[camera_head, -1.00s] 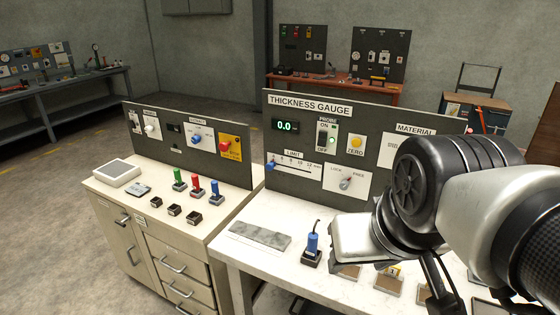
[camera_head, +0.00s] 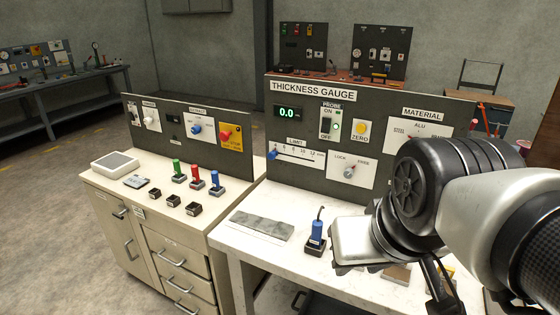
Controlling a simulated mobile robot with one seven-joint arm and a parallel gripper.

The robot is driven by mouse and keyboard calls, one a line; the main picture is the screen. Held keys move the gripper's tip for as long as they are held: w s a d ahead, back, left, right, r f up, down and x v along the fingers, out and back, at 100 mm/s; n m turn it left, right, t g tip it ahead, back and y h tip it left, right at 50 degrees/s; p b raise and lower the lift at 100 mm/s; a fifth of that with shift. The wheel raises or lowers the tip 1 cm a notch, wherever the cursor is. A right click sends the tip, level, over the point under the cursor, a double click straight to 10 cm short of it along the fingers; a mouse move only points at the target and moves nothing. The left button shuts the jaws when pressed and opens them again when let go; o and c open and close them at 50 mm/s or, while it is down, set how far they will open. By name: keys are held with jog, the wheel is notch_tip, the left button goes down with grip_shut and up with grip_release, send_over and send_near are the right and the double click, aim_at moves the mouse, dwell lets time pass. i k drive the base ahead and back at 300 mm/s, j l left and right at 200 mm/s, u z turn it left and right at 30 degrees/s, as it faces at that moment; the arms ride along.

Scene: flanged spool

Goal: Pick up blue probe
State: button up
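The blue probe (camera_head: 317,235) stands upright in a small dark holder on the white table, with a dark cable rising from its top. It is just left of my arm's pale end housing in the picture. My gripper (camera_head: 438,280) is at the lower right, right of the probe and apart from it. Only some dark parts of it show below the arm; its fingertips are mostly hidden, so I cannot tell whether it is open.
The thickness gauge panel (camera_head: 290,180) stands behind the probe. A grey metal strip (camera_head: 262,225) lies left of it. On the left cabinet are green (camera_head: 177,168), red (camera_head: 195,174) and another blue (camera_head: 215,179) handled pieces in holders. Sample plates (camera_head: 397,273) lie beneath my arm.

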aim_at(317, 224)
jog(key=j, duration=0.5)
jog(key=i+j, duration=0.1)
jog(key=j, duration=0.4)
jog(key=j+z, duration=0.1)
jog(key=z, duration=0.3)
jog(key=j+z, duration=0.1)
jog(key=z, duration=0.25)
jog(key=j+z, duration=0.1)
jog(key=z, duration=0.3)
jog(key=j+z, duration=0.1)
jog(key=z, duration=0.3)
